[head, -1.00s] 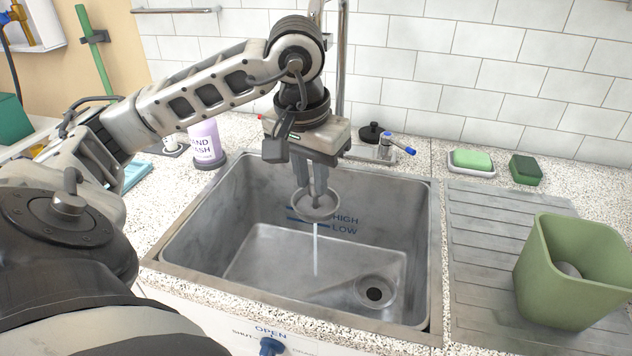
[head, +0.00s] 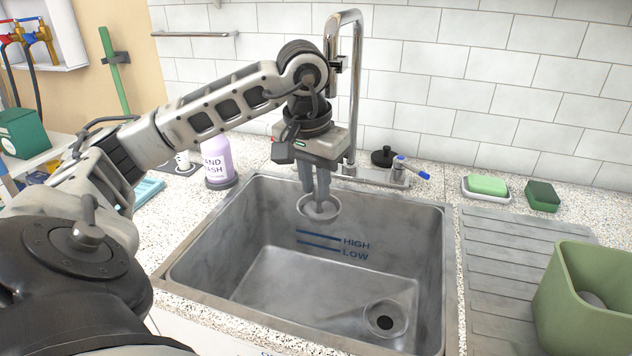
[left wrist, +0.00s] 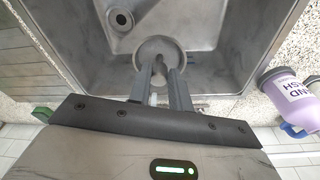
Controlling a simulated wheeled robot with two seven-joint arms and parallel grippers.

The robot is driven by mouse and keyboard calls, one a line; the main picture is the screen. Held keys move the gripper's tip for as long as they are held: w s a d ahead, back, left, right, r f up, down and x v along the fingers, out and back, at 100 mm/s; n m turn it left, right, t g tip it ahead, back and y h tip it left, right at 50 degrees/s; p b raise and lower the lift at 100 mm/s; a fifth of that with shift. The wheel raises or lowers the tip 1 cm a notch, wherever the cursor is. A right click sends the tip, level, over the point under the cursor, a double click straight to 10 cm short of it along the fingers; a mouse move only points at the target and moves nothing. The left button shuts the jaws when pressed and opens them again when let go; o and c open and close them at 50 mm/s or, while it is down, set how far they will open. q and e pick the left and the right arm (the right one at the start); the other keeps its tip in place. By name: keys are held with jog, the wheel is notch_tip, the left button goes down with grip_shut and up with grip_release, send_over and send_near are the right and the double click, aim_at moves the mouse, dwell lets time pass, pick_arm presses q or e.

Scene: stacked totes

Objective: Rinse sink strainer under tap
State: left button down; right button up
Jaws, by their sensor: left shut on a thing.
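The sink strainer (head: 319,209), a small round metal cup, hangs over the back part of the steel sink (head: 270,270). My left gripper (head: 317,190) is shut on it from above. In the left wrist view the strainer (left wrist: 160,48) shows between the fingertips (left wrist: 160,72). The chrome tap (head: 357,90) rises behind my left wrist; its spout end is partly hidden by the arm. The blue-ended tap lever (head: 412,168) is at its right. No water stream shows below the strainer. My right gripper is not in view.
The drain hole (head: 385,319) is at the sink's front right. A lilac hand wash bottle (head: 217,160) stands left of the sink. A green soap (head: 487,185), a dark green sponge (head: 542,196) and a green square container (head: 590,300) are to the right. The sink's middle is clear.

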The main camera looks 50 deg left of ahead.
pick_arm(q)
jog(key=shift+w, duration=0.1)
dwell(0.3)
jog(key=shift+w+d+r+p, duration=0.1)
jog(key=shift+w+d+p, duration=0.1)
jog(key=shift+p, duration=0.25)
jog(key=shift+w+d, duration=0.1)
jog(key=shift+w, duration=0.15)
jog(key=shift+s, duration=0.1)
jog(key=shift+s+a+b, duration=0.3)
jog(key=shift+s+b, duration=0.1)
jog(key=shift+s, duration=0.05)
jog(key=shift+w+d+p, duration=0.3)
jog(key=shift+w+p, duration=0.25)
jog(key=shift+p, duration=0.05)
jog(key=shift+s+d, duration=0.1)
